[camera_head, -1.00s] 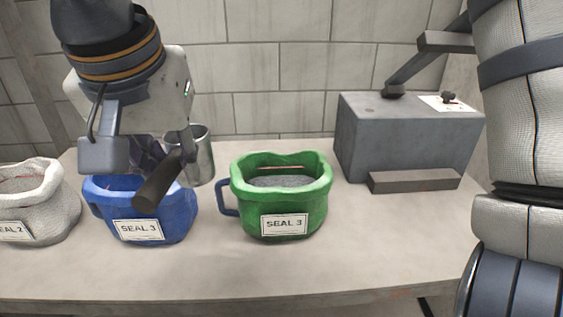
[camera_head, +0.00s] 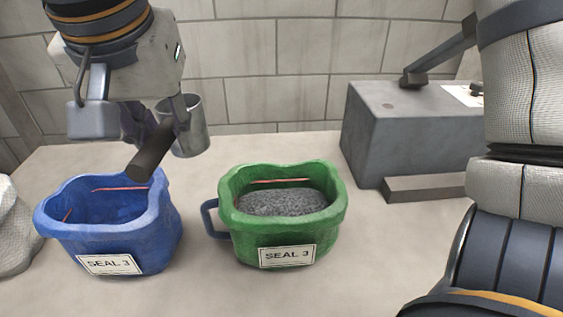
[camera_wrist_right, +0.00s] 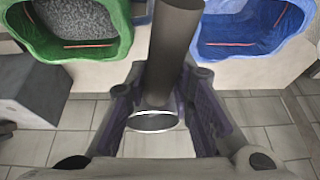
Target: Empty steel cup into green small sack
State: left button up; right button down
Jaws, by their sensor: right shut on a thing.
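The steel cup (camera_head: 194,130) is upright or nearly so in the head view, above and behind the gap between the blue and green sacks. Its dark round handle (camera_head: 150,153) points toward me and down. My right gripper (camera_head: 160,126) is shut on this handle. The handle (camera_wrist_right: 175,50) also runs between the fingers in the right wrist view, with a bright steel rim (camera_wrist_right: 152,121) at its end. The cup's contents are hidden. The green small sack (camera_head: 282,231) stands open, with grey grains inside. My left gripper is not in view.
A blue sack (camera_head: 120,235) labelled SEAL 3 stands open to the left, with no grains visible in it. A pale sack (camera_head: 12,235) is cut off at the left edge. A grey block (camera_head: 405,135) stands at the back right. The front of the table is clear.

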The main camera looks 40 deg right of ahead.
jog(key=shift+w+d, duration=0.2)
jog(key=shift+w, duration=0.05)
notch_tip(320, 180, down, 7)
jog(key=shift+w+d, duration=0.1)
dwell(0.3)
